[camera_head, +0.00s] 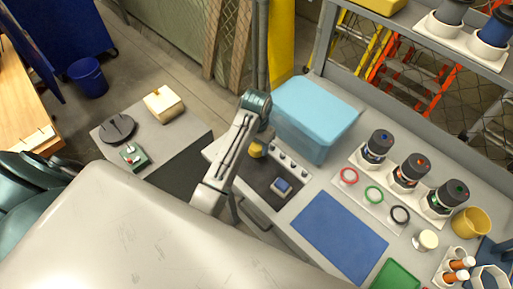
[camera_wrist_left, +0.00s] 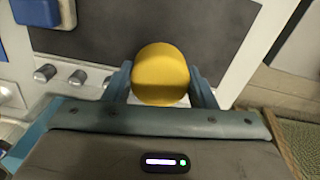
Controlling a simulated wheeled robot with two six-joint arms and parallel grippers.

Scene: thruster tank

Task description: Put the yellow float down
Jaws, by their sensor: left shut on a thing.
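The yellow float (camera_head: 256,151) shows in the head view below the end of my left arm. In the left wrist view the round yellow float (camera_wrist_left: 160,75) sits between the two fingers of my left gripper (camera_wrist_left: 161,88), which is shut on it. The float is over or on the edge of a dark panel (camera_wrist_left: 100,40) with a pale border; I cannot tell whether it touches. In the head view my left gripper (camera_head: 257,142) is mostly hidden by its own wrist. My right gripper is in neither view.
The dark panel carries a blue block (camera_head: 282,187) and a row of knobs (camera_wrist_left: 76,77). A light blue bin (camera_head: 315,115) stands behind it. A blue mat (camera_head: 338,235), coloured rings and several dark-topped bottles are to the right. A grey side table (camera_head: 180,150) is at left.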

